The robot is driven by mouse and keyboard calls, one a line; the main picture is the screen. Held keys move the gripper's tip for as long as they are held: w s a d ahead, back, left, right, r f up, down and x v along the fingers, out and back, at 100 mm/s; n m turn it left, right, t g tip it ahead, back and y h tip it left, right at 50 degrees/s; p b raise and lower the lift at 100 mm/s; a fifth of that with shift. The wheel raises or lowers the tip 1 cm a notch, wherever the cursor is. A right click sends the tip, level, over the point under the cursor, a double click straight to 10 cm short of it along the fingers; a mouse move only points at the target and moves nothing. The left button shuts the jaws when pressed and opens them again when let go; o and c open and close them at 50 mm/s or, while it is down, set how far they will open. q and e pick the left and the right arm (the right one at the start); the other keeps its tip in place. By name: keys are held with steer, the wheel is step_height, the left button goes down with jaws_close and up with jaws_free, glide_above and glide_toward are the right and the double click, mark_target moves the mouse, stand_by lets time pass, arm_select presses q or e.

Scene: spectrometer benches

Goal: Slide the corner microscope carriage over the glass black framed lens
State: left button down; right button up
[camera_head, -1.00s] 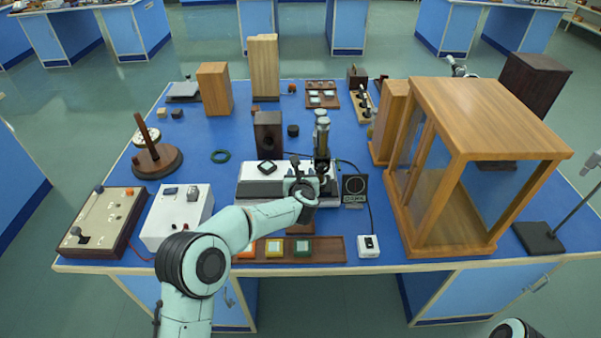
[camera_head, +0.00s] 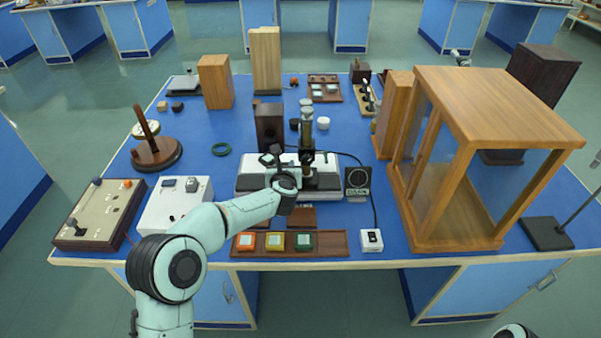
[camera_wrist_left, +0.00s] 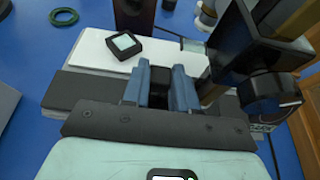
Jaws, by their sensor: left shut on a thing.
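The microscope carriage (camera_head: 307,135) stands upright on a white and grey base (camera_head: 245,183) at the table's middle. In the left wrist view the dark carriage (camera_wrist_left: 240,50) rises right of the fingers. The black framed lens (camera_head: 267,159), a small square with pale glass, lies on the base's white top, left of the carriage; it also shows in the left wrist view (camera_wrist_left: 124,43). My left gripper (camera_wrist_left: 163,88) is shut on a small black block between its blue fingers, beside the carriage. The head view hides its fingertips behind the wrist. My right gripper is out of view.
A dark wooden block (camera_head: 269,125) stands behind the base. A black panel (camera_head: 358,181) stands at its right. A tray with coloured squares (camera_head: 330,243) lies in front. A large glass-sided wooden case (camera_head: 480,100) fills the right. A green ring (camera_head: 221,149) lies at the left.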

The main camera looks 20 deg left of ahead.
arm_select(q)
steer(key=s+a+b, duration=0.1)
steer(key=a, duration=0.3)
steer(key=s+a+b, duration=0.1)
steer(key=a+b, duration=0.1)
steer(key=a, duration=0.2)
steer(key=s+a+b, duration=0.1)
steer(key=a, duration=0.3)
steer(key=shift+s+a, duration=0.1)
steer(key=shift+s, duration=0.15)
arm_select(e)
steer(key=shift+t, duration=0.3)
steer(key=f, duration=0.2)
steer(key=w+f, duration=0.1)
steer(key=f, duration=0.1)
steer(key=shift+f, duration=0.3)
arm_select(q)
steer(key=c, duration=0.9)
jaws_free()
steer(key=b+v, duration=0.2)
steer(key=v, duration=1.1)
steer(key=shift+s, duration=0.2)
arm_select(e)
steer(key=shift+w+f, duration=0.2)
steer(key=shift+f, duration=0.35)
arm_select(q)
steer(key=shift+f, duration=0.1)
